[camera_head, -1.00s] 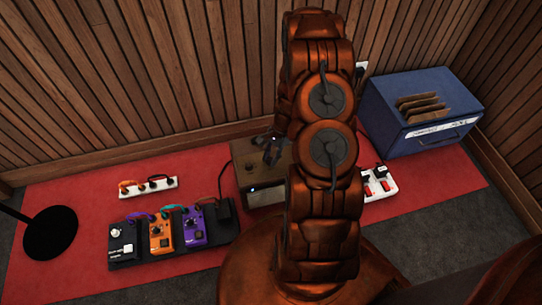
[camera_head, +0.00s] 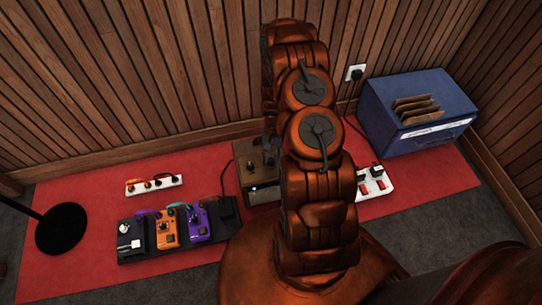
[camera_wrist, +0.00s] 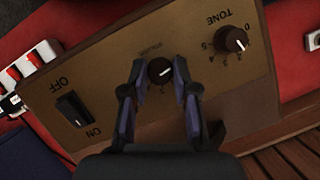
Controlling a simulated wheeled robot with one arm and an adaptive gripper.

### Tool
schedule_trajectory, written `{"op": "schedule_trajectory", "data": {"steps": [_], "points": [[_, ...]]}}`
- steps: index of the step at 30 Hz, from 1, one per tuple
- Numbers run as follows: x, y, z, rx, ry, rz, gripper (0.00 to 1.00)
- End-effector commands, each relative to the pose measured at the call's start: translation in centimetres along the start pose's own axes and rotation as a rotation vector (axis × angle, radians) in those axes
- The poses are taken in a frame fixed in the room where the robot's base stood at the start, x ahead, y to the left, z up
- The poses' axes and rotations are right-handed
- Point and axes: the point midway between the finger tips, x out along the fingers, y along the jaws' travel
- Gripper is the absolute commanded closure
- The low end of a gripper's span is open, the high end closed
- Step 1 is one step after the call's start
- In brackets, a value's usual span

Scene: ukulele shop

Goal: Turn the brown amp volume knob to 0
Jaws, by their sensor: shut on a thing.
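The brown amp (camera_head: 245,179) stands on the red mat against the wood wall, partly hidden by my arm. In the wrist view its tan top panel (camera_wrist: 112,78) shows the dark volume knob (camera_wrist: 160,71), with a white pointer mark slanting toward the upper right of the picture. Its label is partly readable and some numbers are hidden. My gripper (camera_wrist: 158,78) has one finger on each side of this knob and is shut on it. In the head view my gripper (camera_head: 269,150) is at the amp's top, mostly hidden by my arm.
Beside the volume knob are the TONE knob (camera_wrist: 231,39) and the ON/OFF rocker switch (camera_wrist: 73,109). A pedalboard (camera_head: 130,253) lies left of the amp, a power strip (camera_head: 375,184) right, and a blue box (camera_head: 385,125) farther right. Open mat lies in front.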

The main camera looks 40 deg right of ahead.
Motion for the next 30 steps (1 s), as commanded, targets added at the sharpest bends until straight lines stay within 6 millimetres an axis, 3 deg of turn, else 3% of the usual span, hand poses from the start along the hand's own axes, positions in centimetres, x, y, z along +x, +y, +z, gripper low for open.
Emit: {"op": "schedule_trajectory", "data": {"steps": [16, 17, 18, 24, 30], "points": [[0.12, -0.02, 0.11, -0.028, -0.004, 0.012, 1.0], [0.12, -0.02, 0.11, -0.027, -0.004, 0.012, 0.69], [0.12, -0.02, 0.1, -0.027, -0.003, 0.012, 0.65], [0.06, -0.02, 0.05, -0.027, -0.002, 0.011, 0.46], [0.03, -0.02, 0.03, -0.026, -0.001, 0.011, 0.46]]}}
